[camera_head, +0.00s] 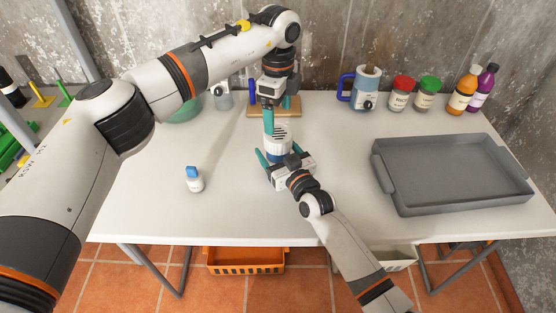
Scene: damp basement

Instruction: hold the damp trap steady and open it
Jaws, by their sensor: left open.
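The damp trap (277,133), a white tub with dark slots in its top and a blue lower band, stands upright near the middle of the white table. My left gripper (277,114) points down above its top, open, with one teal finger close to the trap's upper left; I cannot tell if it touches. My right gripper (279,151) comes from the front, low at the trap, with its teal fingers on either side of the lower part. Whether these fingers press on the trap cannot be told. The gripper body hides the trap's base.
A grey tray (390,178) lies at right. A blue-handled mug (366,92), jars and bottles line the back. A wooden board (291,112) and green bowl (185,113) are behind my arms.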

